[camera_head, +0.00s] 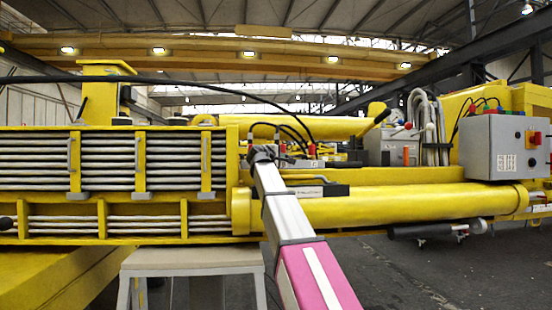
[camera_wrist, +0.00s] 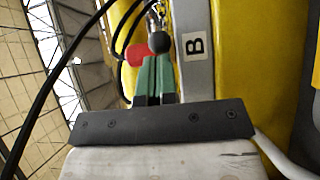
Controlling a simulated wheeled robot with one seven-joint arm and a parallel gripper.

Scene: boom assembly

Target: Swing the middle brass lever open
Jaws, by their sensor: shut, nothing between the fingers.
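In the wrist view, my gripper (camera_wrist: 157,58) has its green fingers together, with nothing between them. A black ball knob (camera_wrist: 159,42) shows just beyond the fingertips; I cannot tell whether they touch it. A red knob (camera_wrist: 135,55) is close to their left. A small brass-coloured piece (camera_wrist: 157,12) shows above the black knob, partly hidden; I cannot tell which lever it belongs to. In the head view, my gripper (camera_head: 262,153) is at the yellow boom, left of small parts with red tops (camera_head: 312,150). No brass lever is clear there.
A plate marked B (camera_wrist: 195,47) stands close right of the fingers, against a yellow surface (camera_wrist: 236,60). Black hoses (camera_wrist: 121,45) run on the left. In the head view, a yellow cylinder (camera_head: 400,205) lies below my gripper and a grey control box (camera_head: 490,147) is at right.

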